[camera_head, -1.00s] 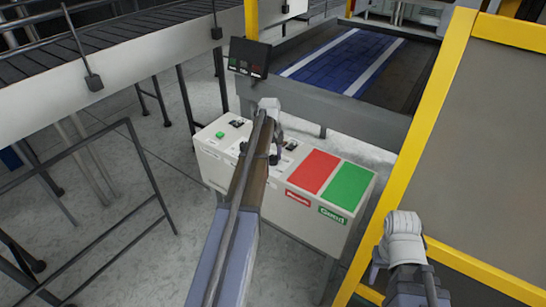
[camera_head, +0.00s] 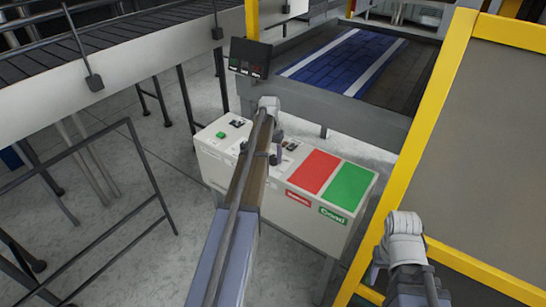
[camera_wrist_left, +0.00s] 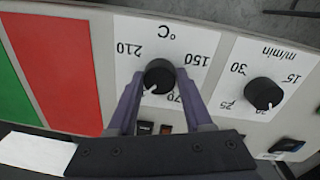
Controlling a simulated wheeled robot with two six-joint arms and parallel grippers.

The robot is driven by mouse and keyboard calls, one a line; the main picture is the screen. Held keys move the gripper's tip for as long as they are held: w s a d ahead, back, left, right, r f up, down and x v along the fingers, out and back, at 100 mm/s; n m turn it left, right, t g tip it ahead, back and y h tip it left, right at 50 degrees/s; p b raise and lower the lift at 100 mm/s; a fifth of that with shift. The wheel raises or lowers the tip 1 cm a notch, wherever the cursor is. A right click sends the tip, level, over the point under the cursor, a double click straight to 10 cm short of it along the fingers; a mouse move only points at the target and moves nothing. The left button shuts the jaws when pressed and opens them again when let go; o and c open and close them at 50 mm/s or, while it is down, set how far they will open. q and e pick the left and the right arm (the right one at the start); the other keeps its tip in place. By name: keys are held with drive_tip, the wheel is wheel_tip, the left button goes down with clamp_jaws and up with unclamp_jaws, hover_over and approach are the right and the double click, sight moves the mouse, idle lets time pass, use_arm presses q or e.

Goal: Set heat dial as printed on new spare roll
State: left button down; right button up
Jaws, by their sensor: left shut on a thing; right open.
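The heat dial (camera_wrist_left: 160,76) is a round black knob on a white plate marked °C in the left wrist view. The print is upside down there: 210 at upper left, 150 at upper right, and a partly covered 170 at lower right. The knob's white mark points to the lower left, where any number is hidden by my finger. My left gripper (camera_head: 276,157) is over the control box, its two fingers shut on the heat dial from both sides. My right gripper (camera_head: 377,270) is open beside the yellow frame, mostly hidden behind its wrist. No spare roll is identifiable.
A second black knob (camera_wrist_left: 263,93), marked m/min, sits beside the heat dial. The control box (camera_head: 218,172) also carries a red panel (camera_head: 313,171) and a green panel (camera_head: 348,186). A small dark display (camera_head: 250,57) stands behind it. A yellow guard frame (camera_head: 420,140) rises at right.

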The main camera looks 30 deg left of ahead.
sight(272, 157)
use_arm(q)
drive_tip(key=shift+m, duration=0.5)
drive_tip(key=shift+c, duration=1.6)
unclamp_jaws()
drive_tip(key=r+p, duration=0.8)
drive_tip(key=shift+a, duration=0.2)
drive_tip(key=shift+f, duration=0.1)
